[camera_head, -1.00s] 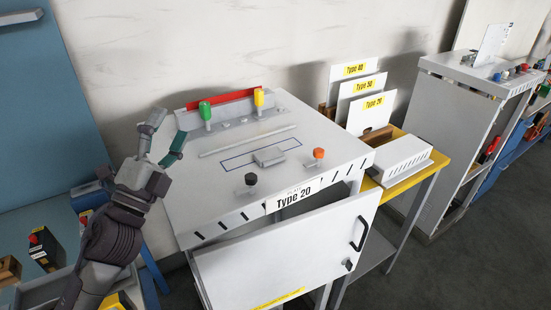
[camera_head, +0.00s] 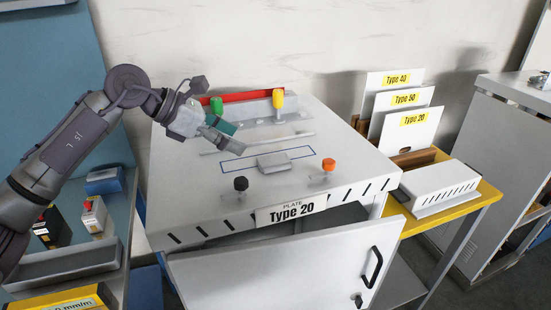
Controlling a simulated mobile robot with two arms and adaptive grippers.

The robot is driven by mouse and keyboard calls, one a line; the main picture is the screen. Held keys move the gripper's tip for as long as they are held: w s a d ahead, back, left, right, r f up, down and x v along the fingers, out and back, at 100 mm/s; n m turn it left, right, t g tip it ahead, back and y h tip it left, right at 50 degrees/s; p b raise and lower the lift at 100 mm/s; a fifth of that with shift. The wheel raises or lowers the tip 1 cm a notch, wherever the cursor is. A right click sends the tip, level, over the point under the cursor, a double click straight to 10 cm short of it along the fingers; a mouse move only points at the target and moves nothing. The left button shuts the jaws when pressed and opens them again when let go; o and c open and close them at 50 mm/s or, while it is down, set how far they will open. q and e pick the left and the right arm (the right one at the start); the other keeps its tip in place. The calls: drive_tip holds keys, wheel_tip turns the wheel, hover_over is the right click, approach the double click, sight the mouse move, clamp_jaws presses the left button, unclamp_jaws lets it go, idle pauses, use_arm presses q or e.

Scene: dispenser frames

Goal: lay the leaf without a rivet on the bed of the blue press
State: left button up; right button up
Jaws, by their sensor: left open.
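My left gripper (camera_head: 221,131) is open, with a teal pad showing on one finger and nothing seen between the fingers. It is over the left part of a white station top (camera_head: 335,148), left of a grey block (camera_head: 274,163) inside a blue outlined rectangle. I cannot tell how high it is above the top. Three white plates labelled Type 40 (camera_head: 421,77), Type 50 (camera_head: 425,96) and Type 20 (camera_head: 393,136) stand upright in a wooden rack at right. No leaf and no blue press can be made out. My right gripper is not in view.
Green (camera_head: 216,105) and yellow (camera_head: 278,98) handles and black (camera_head: 240,183) and orange (camera_head: 329,164) knobs stand up from the station top. Its white front door (camera_head: 300,270) hangs open. A vented white box (camera_head: 437,188) sits on the yellow table at right.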

sight(273, 159)
use_arm(q)
drive_tip(key=p+x, duration=0.1)
drive_tip(key=x, duration=0.3)
drive_tip(key=shift+d, duration=0.25)
drive_tip(key=shift+d+f+p, duration=0.2)
drive_tip(key=shift+d+p, duration=0.05)
drive_tip(key=shift+p, duration=0.15)
drive_tip(key=x, duration=0.1)
drive_tip(key=p+x, duration=0.2)
drive_tip(key=x, duration=0.1)
drive_tip(key=shift+s+f, duration=0.25)
drive_tip(key=shift+d+f, duration=0.1)
drive_tip(key=shift+d, duration=0.05)
drive_tip(key=c, duration=1.3)
